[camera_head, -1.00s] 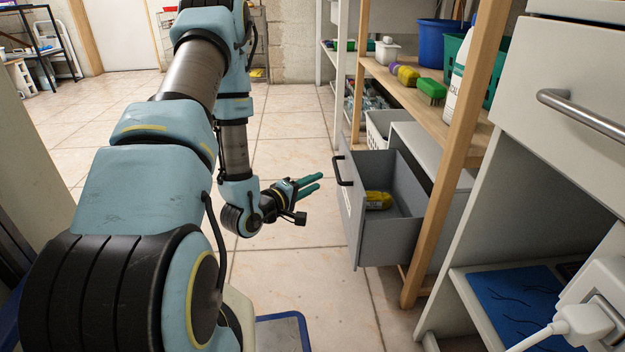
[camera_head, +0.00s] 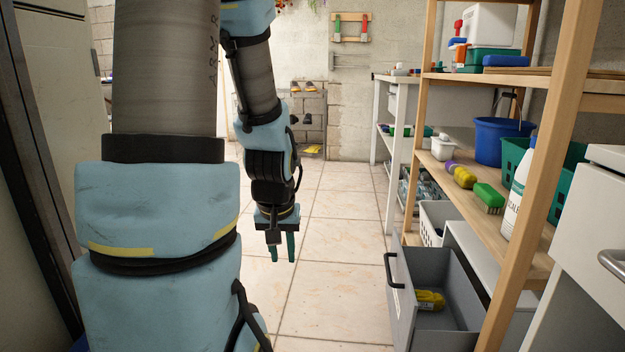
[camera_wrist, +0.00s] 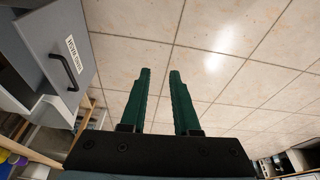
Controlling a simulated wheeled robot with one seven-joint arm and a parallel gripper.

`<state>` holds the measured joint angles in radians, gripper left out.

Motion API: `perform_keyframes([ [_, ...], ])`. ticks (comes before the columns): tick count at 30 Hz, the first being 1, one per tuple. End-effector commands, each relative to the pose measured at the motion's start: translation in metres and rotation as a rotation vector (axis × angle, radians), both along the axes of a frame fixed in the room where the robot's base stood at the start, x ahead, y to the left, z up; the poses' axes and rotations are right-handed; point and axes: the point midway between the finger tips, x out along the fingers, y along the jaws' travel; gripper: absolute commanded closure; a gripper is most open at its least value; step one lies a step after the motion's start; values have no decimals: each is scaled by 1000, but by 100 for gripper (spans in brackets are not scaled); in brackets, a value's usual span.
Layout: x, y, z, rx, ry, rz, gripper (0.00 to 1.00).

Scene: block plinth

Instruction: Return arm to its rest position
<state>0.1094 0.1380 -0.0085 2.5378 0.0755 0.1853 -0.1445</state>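My gripper (camera_head: 282,247) hangs fingers-down over the tiled floor in the middle of the head view, to the left of the open grey drawer (camera_head: 403,318). In the wrist view, its two green fingers (camera_wrist: 160,100) are parallel with a gap between them and nothing in it. The floor shows past the fingertips. My arm is raised at the left of the head view, with the forearm hanging down to the gripper.
The drawer stands open with a yellow item (camera_head: 430,300) inside; its black handle (camera_wrist: 65,72) shows in the wrist view. A wooden shelf (camera_head: 470,205) holds a blue bucket (camera_head: 500,141), a green brush (camera_head: 489,197) and a white bottle (camera_head: 519,195). The floor (camera_head: 335,255) left of the drawer is clear.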

Motion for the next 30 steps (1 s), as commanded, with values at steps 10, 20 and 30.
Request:
perform_keyframes([
  [10,-51,5,71,14,143,-55,70],
  [20,-50,5,159,14,142,-54,70],
  [30,-50,5,268,14,142,-54,70],
])
